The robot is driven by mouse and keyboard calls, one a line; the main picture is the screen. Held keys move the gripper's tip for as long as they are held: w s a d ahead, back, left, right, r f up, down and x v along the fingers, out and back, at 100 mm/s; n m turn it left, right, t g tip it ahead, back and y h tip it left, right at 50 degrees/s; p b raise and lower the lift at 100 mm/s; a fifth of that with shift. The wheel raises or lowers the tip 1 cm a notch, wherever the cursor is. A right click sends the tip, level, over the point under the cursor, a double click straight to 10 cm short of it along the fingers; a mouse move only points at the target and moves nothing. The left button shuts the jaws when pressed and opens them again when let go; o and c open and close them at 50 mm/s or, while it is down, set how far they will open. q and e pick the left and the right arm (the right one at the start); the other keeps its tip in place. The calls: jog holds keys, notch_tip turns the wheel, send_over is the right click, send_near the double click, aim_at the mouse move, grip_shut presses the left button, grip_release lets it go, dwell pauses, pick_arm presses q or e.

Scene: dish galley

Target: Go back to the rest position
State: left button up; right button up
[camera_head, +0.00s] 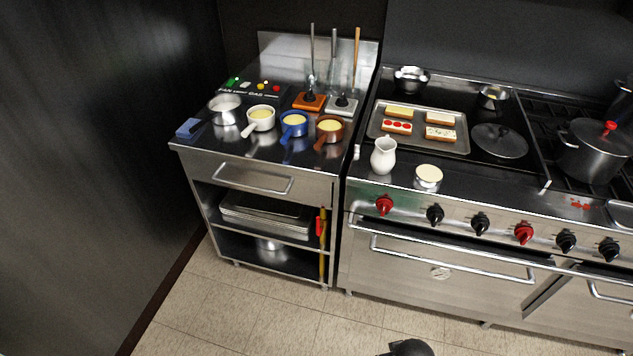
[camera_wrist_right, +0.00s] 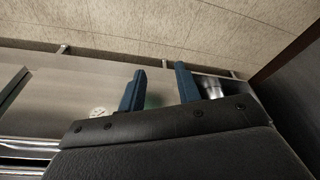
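My right gripper (camera_wrist_right: 159,80) shows in the right wrist view. Its two blue fingers stand apart with nothing between them, so it is open and empty. Behind the fingers are the cooker front, the shelf unit and the tiled floor, upside down in that view. My left gripper is in neither view. In the head view only a dark rounded part, probably of my own arm, shows at the bottom edge; no fingers can be seen there.
A steel counter holds small pans, such as a blue pan (camera_head: 293,124) and a brown pan (camera_head: 330,129). On the cooker to its right are a tray (camera_head: 418,128), a white jug (camera_head: 383,156) and a pot (camera_head: 592,153). The floor (camera_head: 240,318) in front is clear.

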jog(key=s+f, duration=0.4)
jog(key=f, duration=1.1)
jog(key=s+a+f+g, duration=0.1)
jog(key=s+f, duration=0.3)
jog(key=f, duration=1.2)
